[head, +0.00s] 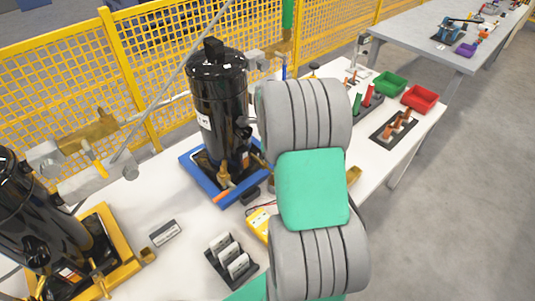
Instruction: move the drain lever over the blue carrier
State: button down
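The blue carrier (203,184) is a tray on the white table near the middle of the head view. A black upright compressor (218,105) stands in it. At the carrier's front corner is a brass valve (223,179) with an orange lever (222,197) low beside it, which looks like the drain lever. Its exact angle is too small to tell. My grey and green arm crosses the picture right of the compressor and hides the carrier's right side. My gripper is not visible, so what it holds cannot be seen.
A second black compressor stands in a yellow carrier (116,240) at left. A black rack (231,262) with white parts and a yellow meter (258,225) lie in front. Green (390,83) and red (420,98) bins stand at the far right. A yellow mesh fence (60,85) runs behind.

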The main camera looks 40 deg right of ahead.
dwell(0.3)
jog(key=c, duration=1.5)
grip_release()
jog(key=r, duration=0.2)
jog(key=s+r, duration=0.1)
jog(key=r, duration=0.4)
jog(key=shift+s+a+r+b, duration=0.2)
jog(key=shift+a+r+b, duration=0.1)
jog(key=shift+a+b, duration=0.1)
